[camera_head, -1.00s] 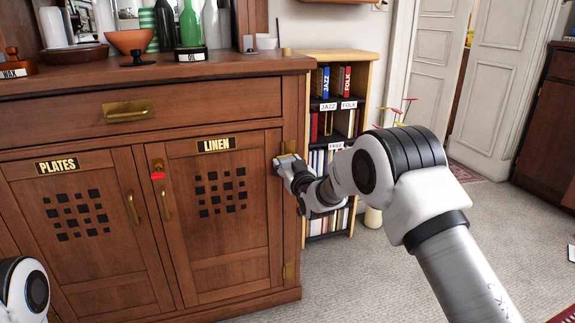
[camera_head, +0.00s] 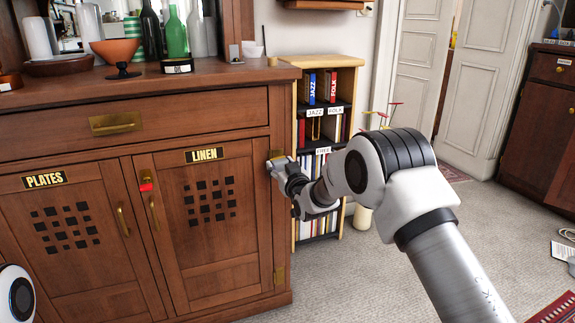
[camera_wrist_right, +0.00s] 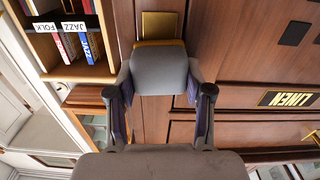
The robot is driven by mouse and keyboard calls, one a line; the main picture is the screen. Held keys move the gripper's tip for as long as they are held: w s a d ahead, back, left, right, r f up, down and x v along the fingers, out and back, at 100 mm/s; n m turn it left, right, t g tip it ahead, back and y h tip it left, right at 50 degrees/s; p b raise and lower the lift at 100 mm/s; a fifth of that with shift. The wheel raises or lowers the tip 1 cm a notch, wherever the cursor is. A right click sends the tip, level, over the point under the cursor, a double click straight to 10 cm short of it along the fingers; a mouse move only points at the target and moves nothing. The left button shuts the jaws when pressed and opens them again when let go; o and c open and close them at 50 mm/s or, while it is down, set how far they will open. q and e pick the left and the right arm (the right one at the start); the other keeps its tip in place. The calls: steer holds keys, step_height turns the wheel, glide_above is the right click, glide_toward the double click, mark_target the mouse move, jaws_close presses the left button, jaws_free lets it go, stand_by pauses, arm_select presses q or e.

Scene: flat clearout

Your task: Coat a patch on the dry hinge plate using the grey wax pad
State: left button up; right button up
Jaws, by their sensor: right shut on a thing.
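The grey wax pad (camera_wrist_right: 160,72) is between the fingers of my right gripper (camera_wrist_right: 160,92), which is shut on it. The pad's front edge has a yellow-brown band. A brass hinge plate (camera_wrist_right: 160,25) lies just beyond that edge in the right wrist view. Whether pad and plate touch I cannot tell. In the head view my right gripper (camera_head: 277,168) is at the cabinet's right front edge, at the upper brass hinge plate (camera_head: 276,154), partly covering it. A lower brass hinge plate (camera_head: 279,275) is uncovered. My left gripper is out of view.
The wooden cabinet (camera_head: 75,127) has LINEN and PLATES doors, with a red tag (camera_head: 146,187) between them. Bottles and a bowl (camera_head: 117,50) stand on top. A bookshelf (camera_head: 333,62) stands close behind my right gripper. Carpet (camera_head: 385,270) is open at right.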

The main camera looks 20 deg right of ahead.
steer(key=shift+a+r, duration=0.1)
steer(key=shift+a, duration=0.75)
steer(key=shift+a+r+p, duration=0.15)
steer(key=shift+r+p, duration=0.65)
steer(key=shift+r, duration=0.05)
steer(key=shift+s+d+f+p, duration=0.15)
steer(key=shift+d+p, duration=0.15)
steer(key=shift+d, duration=1.75)
steer(key=s+p, duration=0.1)
steer(key=s, duration=0.5)
steer(key=shift+d+p, duration=0.15)
steer(key=shift+p, duration=0.15)
steer(key=shift+s+p, duration=0.3)
steer(key=shift+s, duration=1.15)
